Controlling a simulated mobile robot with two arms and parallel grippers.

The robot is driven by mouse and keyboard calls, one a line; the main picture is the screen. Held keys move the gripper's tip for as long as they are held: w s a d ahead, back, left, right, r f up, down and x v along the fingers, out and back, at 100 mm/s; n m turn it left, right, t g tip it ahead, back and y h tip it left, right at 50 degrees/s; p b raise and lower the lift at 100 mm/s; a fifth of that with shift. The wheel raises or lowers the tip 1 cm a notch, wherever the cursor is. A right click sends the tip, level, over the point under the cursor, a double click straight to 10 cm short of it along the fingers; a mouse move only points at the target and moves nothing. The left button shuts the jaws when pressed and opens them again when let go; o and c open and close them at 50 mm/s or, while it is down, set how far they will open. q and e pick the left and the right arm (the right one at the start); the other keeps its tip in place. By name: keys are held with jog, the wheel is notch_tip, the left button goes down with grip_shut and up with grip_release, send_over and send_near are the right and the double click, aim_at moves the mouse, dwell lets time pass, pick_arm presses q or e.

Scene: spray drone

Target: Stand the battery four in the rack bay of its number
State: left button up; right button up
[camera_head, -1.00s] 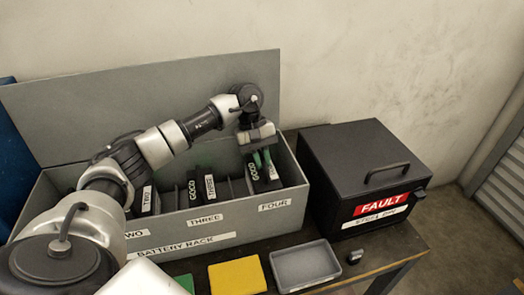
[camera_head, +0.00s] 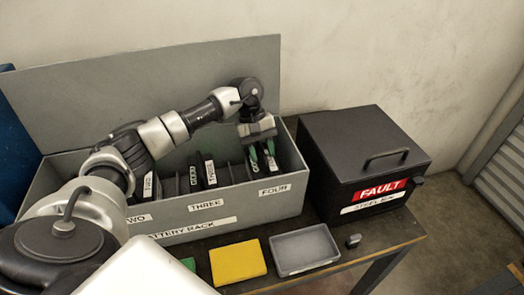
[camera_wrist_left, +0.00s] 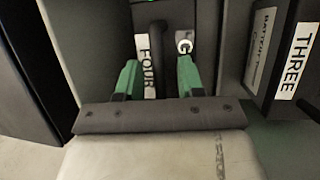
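Battery four is a dark block with a white FOUR label and a partly hidden G label. It shows in the head view (camera_head: 268,163) and the left wrist view (camera_wrist_left: 147,62). It stands in the bay behind the FOUR label (camera_head: 272,190) at the rack's right end. My left gripper (camera_head: 262,155) is above it, pointing down. In the left wrist view its green fingertips (camera_wrist_left: 160,78) are spread on either side of the battery's dark handle, with gaps showing. The battery's bottom is hidden by the rack (camera_head: 230,208). My right gripper is out of view.
Battery three (camera_head: 209,171) stands left of bay four, with another battery (camera_head: 148,184) further left. A black FAULT box (camera_head: 365,150) stands close to the rack's right. A yellow pad (camera_head: 237,260) and a grey tray (camera_head: 304,250) lie in front.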

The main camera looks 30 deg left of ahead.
pick_arm(q)
jog(key=b+v, duration=0.1)
jog(key=v, duration=0.5)
jog(key=shift+a+r+b, duration=0.1)
jog(key=shift+r+b, duration=0.05)
jog(key=shift+b, duration=0.2)
jog(key=shift+w+a+r, duration=0.1)
jog(key=shift+a+r, duration=0.05)
jog(key=shift+r, duration=0.35)
jog(key=shift+r, duration=0.1)
